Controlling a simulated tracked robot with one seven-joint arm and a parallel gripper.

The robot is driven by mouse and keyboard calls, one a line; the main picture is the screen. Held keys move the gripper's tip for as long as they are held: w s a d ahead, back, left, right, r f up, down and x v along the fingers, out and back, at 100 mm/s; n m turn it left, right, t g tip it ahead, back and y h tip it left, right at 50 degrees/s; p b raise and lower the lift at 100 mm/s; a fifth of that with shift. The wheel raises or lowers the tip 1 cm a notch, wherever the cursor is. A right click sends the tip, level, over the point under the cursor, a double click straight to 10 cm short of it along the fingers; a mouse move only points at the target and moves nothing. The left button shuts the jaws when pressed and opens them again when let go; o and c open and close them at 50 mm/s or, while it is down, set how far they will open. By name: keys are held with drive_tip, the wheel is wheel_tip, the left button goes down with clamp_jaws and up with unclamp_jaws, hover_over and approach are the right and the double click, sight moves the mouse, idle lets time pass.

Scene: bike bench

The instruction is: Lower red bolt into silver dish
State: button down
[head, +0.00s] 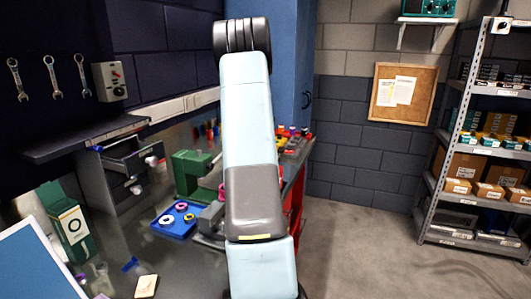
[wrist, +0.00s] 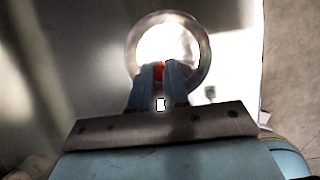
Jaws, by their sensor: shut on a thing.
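The silver dish (wrist: 205,50) is a round metal ring shape with a bright, glaring inside, in the upper middle of the wrist view. My gripper (wrist: 160,72) is shut on the red bolt (wrist: 159,67), which shows as a small red patch between the blue fingertips. The fingertips and bolt overlap the near part of the dish in this view. Their height above it cannot be told. In the head view my arm blocks the middle, and I can make out neither gripper, bolt nor dish there.
A green box (head: 68,225) stands at left, with small loose parts nearby. Metal shelves (head: 435,180) stand far right. The bench edge shows in the wrist view.

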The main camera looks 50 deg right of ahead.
drive_tip(key=shift+f, duration=0.4)
idle(0.4)
drive_tip(key=c, duration=1.1)
unclamp_jaws()
drive_tip(key=shift+o, duration=0.2)
drive_tip(key=v, duration=1.3)
drive_tip(key=shift+a+r, duration=0.25)
drive_tip(key=shift+r, duration=0.05)
drive_tip(key=shift+s, duration=0.1)
